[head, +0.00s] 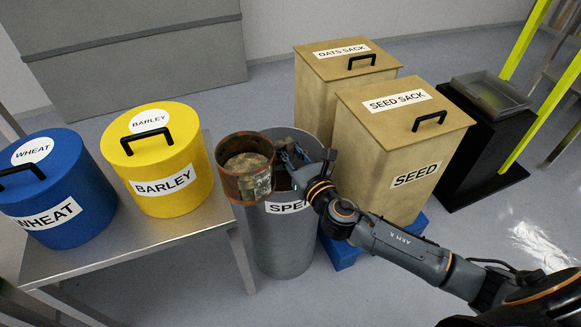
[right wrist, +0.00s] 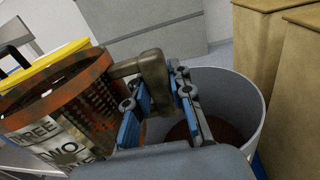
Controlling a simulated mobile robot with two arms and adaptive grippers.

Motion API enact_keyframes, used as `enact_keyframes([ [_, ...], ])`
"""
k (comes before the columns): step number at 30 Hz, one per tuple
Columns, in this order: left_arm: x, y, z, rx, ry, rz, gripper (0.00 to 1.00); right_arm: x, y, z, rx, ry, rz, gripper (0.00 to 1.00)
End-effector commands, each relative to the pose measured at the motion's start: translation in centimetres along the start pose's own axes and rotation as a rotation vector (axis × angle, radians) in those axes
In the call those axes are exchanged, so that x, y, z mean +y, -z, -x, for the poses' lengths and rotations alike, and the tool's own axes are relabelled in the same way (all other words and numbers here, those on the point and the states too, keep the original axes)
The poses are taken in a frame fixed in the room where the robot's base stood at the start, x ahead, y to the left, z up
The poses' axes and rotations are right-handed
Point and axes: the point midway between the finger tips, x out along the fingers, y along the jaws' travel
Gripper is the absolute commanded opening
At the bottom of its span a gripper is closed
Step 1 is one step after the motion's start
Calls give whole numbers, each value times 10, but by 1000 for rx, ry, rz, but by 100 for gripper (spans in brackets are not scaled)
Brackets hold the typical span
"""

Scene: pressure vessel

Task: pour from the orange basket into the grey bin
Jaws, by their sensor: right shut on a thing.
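The orange basket (head: 231,186) is a rusty orange-brown round vessel with a pale label. Its mouth faces mostly up, and a mottled grey-brown surface shows inside. My right gripper (head: 289,158) is shut on its brown side handle, seen between the blue-padded fingers in the right wrist view (right wrist: 158,95). The basket (right wrist: 62,108) is beside and partly over the left rim of the grey bin (head: 280,246). The bin is open-topped, its label partly hidden by my arm. The right wrist view shows brown material inside the bin (right wrist: 254,110). My left gripper is not in view.
A metal table (head: 130,238) at left holds a yellow barley drum (head: 165,170) and a blue wheat drum (head: 68,185). Tan seed (head: 385,150) and oats (head: 312,98) boxes stand close right of the bin. A black stand (head: 478,150) is farther right.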

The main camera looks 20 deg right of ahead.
Motion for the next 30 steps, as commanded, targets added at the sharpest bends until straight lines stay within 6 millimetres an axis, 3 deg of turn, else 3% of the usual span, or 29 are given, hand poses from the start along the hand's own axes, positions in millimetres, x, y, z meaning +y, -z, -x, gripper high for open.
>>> enact_keyframes([
  [1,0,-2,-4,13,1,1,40,-6,18,-10,-7,4,5,0],
  [9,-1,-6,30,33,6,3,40,-25,34,-37,-6,19,10,0],
  [23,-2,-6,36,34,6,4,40,-28,33,-39,-2,21,4,0],
  [30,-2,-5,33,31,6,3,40,-33,43,-42,46,23,-80,0],
])
